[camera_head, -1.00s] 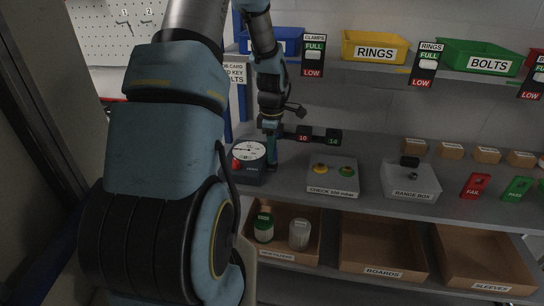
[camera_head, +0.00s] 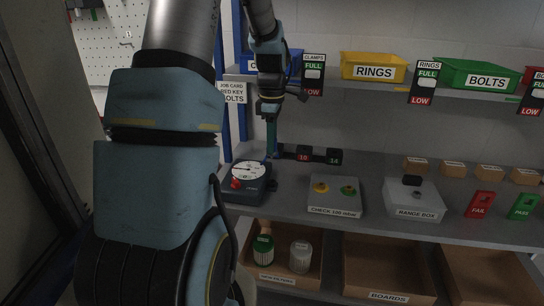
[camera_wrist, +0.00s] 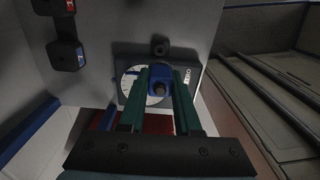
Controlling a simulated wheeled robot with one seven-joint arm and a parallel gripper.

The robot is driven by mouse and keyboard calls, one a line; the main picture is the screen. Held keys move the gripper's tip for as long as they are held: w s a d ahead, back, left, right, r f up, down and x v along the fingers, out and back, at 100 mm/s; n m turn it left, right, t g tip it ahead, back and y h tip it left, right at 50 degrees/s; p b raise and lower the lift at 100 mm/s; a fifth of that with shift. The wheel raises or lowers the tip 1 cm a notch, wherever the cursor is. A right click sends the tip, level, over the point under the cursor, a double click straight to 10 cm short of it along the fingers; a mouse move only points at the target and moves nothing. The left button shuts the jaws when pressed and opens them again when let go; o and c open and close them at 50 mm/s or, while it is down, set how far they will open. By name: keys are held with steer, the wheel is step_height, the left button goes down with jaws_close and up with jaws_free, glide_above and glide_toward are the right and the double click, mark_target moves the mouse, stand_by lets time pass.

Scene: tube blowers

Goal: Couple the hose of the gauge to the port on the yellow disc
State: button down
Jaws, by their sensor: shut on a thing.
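The gauge (camera_head: 249,182) is a dark box with a white round dial and a red knob, at the left of the bench. Its dial (camera_wrist: 130,88) shows partly behind my fingers in the wrist view. My gripper (camera_head: 271,156) points down just behind and right of the dial. Its green fingers are shut on a blue hose end (camera_wrist: 158,78) with a brownish tip. The run of the hose cannot be made out. The yellow disc (camera_head: 321,187) lies on top of the grey CHECK 100 mbar box (camera_head: 335,208), right of the gauge, apart from my gripper. Its port is too small to see clearly.
A green disc (camera_head: 349,190) sits beside the yellow one. Black blocks marked 10 (camera_head: 303,154) and 14 (camera_head: 333,156) stand right of my gripper. The range box (camera_head: 412,200) is farther right. Bins on the upper shelf hang over the bench's back.

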steer(key=shift+r, duration=0.25)
steer(key=shift+r, duration=0.1)
steer(key=shift+r+p, duration=2.2)
steer(key=shift+r, duration=0.45)
steer(key=shift+d, duration=0.1)
